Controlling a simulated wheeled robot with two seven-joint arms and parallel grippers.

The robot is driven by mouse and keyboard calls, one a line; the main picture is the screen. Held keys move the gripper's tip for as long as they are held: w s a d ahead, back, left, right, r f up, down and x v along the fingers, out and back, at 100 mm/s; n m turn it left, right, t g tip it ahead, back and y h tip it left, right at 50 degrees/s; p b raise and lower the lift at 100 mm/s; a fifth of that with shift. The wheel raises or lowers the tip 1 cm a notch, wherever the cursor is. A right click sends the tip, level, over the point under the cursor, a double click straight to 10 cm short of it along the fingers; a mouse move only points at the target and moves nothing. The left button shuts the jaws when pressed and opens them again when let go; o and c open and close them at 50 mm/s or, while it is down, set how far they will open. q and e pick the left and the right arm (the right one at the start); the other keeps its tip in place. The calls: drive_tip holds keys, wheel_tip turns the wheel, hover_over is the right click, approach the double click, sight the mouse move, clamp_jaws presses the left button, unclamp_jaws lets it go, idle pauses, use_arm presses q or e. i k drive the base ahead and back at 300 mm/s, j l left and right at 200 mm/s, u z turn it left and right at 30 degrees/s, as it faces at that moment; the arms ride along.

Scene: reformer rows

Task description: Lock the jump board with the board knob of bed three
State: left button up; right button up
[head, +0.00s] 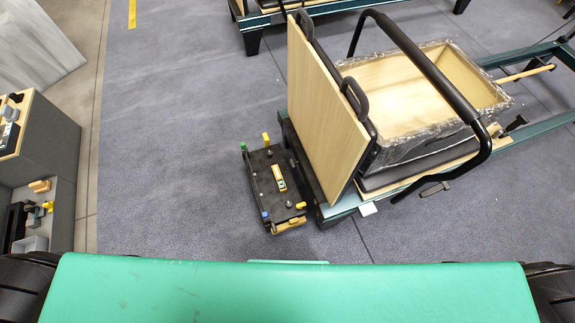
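A pale wooden board (322,110), which looks like the jump board, stands upright and slightly tilted at the near left end of a reformer bed with a teal frame (342,206). Black loop brackets (354,98) show along its right edge. I cannot single out the board knob for sure. A small dark lever or knob (435,188) sits on the frame's near side. No number on the bed is readable, so I cannot tell whether it is bed three. Neither of my grippers is in view.
A low black platform (262,190) with coloured pegs sits against the bed's left end. A plastic-lined wooden box (400,78) lies on the bed behind a black bar (425,62). A grey shelf unit (48,150) stands at left. Grey floor (170,140) between is clear.

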sight(292, 164)
drive_tip(key=k, duration=0.2)
drive_tip(key=k+z, duration=0.1)
drive_tip(key=z, duration=0.3)
drive_tip(key=k+z, duration=0.1)
drive_tip(key=z, duration=0.25)
drive_tip(key=k+z, duration=0.1)
drive_tip(key=z, duration=0.3)
drive_tip(key=l+z, duration=0.1)
drive_tip(key=z, duration=0.25)
drive_tip(key=j+z, duration=0.15)
drive_tip(key=j, duration=1.75)
drive_tip(key=i, duration=0.1)
